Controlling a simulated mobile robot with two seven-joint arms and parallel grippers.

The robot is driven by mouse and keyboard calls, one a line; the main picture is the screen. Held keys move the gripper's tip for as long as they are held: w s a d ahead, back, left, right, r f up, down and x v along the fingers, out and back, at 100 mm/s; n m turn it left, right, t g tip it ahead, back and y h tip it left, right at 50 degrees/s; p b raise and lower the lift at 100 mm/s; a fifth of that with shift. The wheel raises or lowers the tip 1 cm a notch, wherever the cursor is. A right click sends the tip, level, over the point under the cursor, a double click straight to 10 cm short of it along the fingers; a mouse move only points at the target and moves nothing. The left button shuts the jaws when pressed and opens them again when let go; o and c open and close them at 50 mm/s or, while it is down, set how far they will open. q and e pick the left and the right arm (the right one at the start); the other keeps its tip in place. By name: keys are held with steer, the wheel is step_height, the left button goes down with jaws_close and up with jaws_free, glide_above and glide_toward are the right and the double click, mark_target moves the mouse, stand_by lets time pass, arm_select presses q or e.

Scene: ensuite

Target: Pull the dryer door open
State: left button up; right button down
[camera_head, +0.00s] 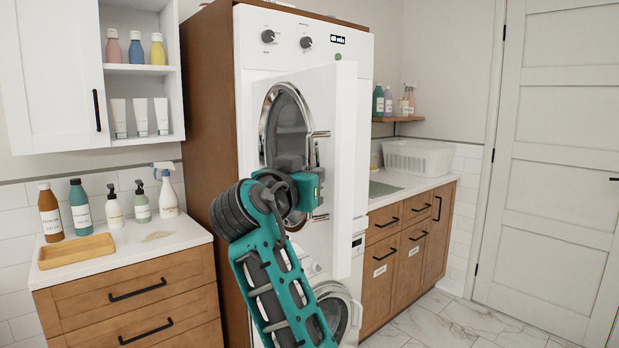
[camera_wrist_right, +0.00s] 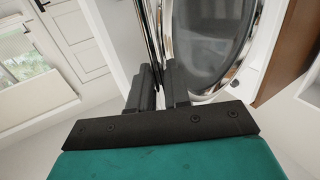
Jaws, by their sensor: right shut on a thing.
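The white dryer door (camera_head: 325,110), with a round chrome-rimmed window (camera_head: 286,125), is on the upper machine of a white stack. It stands partly open, its right side swung out from the dryer front (camera_head: 365,120). A vertical chrome handle (camera_head: 318,134) is on its right part, its middle hidden by my right gripper. My right gripper (camera_head: 318,185) reaches up from below and is shut on the handle. In the right wrist view, the black fingers (camera_wrist_right: 162,85) close around the chrome bar (camera_wrist_right: 150,40), with the window (camera_wrist_right: 215,45) beside it. My left gripper is out of view.
A counter with bottles (camera_head: 113,206) and a wooden tray (camera_head: 76,251) stands left of the machines. A counter with a white basket (camera_head: 414,158) stands to the right. The lower machine's round door (camera_head: 338,310) is below. Marble floor (camera_head: 450,325) is clear at the lower right.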

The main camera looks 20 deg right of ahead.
steer(key=shift+w+a+r, duration=0.1)
steer(key=shift+a+r, duration=0.15)
steer(key=shift+a, duration=0.3)
steer(key=c, duration=1.5)
jaws_free()
steer(key=shift+o, duration=0.9)
steer(key=shift+w+f, duration=0.15)
steer(key=shift+w, duration=0.05)
steer(key=shift+s, duration=0.1)
steer(key=shift+f, duration=0.1)
